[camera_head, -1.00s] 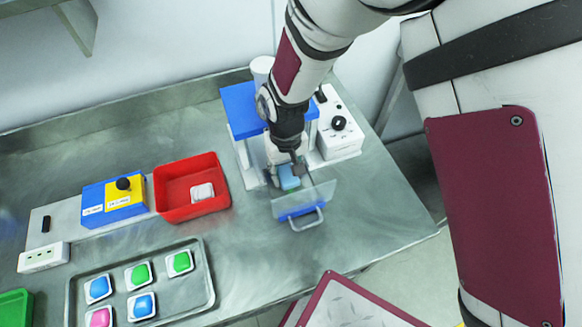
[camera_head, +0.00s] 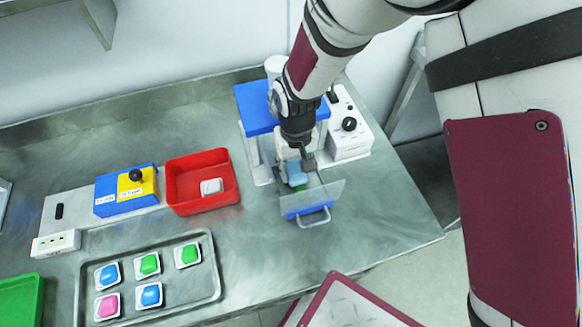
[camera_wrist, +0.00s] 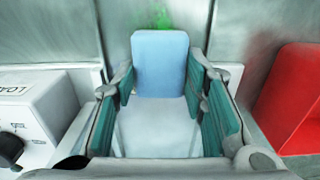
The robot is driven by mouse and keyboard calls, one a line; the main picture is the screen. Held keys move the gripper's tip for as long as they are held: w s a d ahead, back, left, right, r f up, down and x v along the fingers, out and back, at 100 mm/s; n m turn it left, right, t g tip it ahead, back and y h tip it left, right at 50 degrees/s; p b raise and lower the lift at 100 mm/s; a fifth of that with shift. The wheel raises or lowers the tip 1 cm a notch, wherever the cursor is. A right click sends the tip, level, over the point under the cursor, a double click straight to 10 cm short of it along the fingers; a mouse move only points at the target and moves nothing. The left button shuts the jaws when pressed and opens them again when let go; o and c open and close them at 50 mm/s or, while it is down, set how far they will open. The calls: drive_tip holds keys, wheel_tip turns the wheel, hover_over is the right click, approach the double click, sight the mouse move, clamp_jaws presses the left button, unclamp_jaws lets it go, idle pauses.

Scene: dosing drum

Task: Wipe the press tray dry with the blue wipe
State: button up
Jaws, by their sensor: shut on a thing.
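The press has a blue top (camera_head: 257,107) and stands on the steel bench. Its tray (camera_head: 304,210) is at the front, with a clear guard and a grey handle. My gripper (camera_head: 302,164) reaches down at the front of the press. It is shut on the light blue wipe (camera_head: 297,174), which also shows between the teal finger pads in the wrist view (camera_wrist: 160,62). A green wet-looking patch (camera_wrist: 160,14) shows just beyond the wipe in the wrist view. My fingers and the wipe hide part of the tray. I cannot tell whether the wipe touches it.
A white control box (camera_head: 348,125) with a black knob stands right of the press. A red bin (camera_head: 174,193) holding one white packet is to the left. A metal tray (camera_head: 206,284) with several coloured pods lies front left. A blue-yellow switch box (camera_head: 113,199) stands further left.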

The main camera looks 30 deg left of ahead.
sight(310, 187)
drive_tip(key=shift+w+d+r, duration=0.15)
drive_tip(key=shift+w+r, duration=0.05)
drive_tip(key=shift+s+d+f+p, duration=0.1)
drive_tip(key=shift+s+d+p, duration=0.5)
drive_tip(key=shift+d, duration=0.2)
drive_tip(key=shift+s+d+p, duration=0.5)
drive_tip(key=shift+s+d, duration=0.1)
drive_tip(key=shift+d, duration=0.2)
drive_tip(key=shift+f, duration=0.75)
idle(0.6)
drive_tip(key=shift+w+d, duration=0.1)
drive_tip(key=shift+d, duration=0.05)
drive_tip(key=shift+w+d, duration=0.55)
drive_tip(key=shift+w, duration=0.15)
drive_tip(key=shift+r, duration=0.1)
drive_tip(key=shift+a, duration=0.1)
